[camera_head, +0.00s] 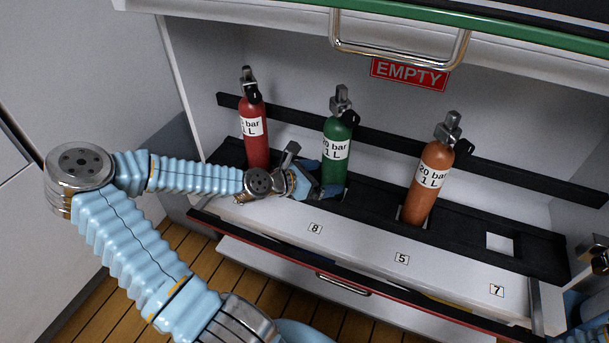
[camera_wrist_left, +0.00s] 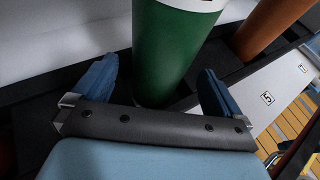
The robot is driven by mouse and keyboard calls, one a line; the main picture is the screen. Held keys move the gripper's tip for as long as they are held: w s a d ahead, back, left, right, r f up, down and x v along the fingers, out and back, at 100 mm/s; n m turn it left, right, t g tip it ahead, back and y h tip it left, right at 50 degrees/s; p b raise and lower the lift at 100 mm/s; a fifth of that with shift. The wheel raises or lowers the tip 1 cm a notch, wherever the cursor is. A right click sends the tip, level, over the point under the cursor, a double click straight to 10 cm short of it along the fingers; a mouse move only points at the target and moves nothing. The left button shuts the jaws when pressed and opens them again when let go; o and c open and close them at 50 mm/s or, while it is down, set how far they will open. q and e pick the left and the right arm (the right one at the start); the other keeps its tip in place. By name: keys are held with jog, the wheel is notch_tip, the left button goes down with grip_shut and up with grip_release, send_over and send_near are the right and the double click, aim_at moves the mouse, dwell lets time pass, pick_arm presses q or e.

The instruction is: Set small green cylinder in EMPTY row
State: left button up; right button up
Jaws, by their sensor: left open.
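My left gripper (camera_head: 322,178) is open low at the cylinder. In the left wrist view its blue fingers (camera_wrist_left: 158,78) lie on either side of the green body, with no clear grip on it. A red EMPTY sign (camera_head: 409,74) is on the panel above the row. Part of my right arm shows at the right edge; its jaws are unclear.
A red cylinder (camera_head: 254,135) stands to the left and an orange cylinder (camera_head: 429,187) to the right, behind tag 5. A vacant square slot (camera_head: 500,244) lies behind tag 7. A metal handle (camera_head: 400,50) hangs above. A black rail runs behind the cylinders.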

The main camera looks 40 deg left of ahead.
pick_arm(q)
jog(key=p+v, duration=0.2)
jog(key=v, duration=0.6)
jog(key=shift+w, duration=0.1)
